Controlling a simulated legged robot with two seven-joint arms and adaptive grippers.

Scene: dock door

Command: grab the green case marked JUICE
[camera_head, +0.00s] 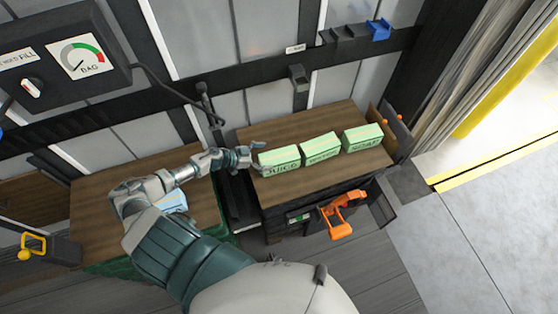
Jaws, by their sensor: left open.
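The green case marked JUICE (280,164) stands on the wooden top at the left end of a row of three similar green cases. My left gripper (257,157) is at the left end of the JUICE case, open, with its fingers close around that end. I cannot tell whether the fingers touch it. My left arm reaches in from the bottom over the left wooden top. The middle green case (321,149) and the right green case (363,139) carry labels too small to read surely. My right gripper is not in view.
The wooden top (350,168) has bare room in front of the cases. A light blue item (172,201) lies on the left top, partly behind my arm. A gauge box (72,58) is on the wall.

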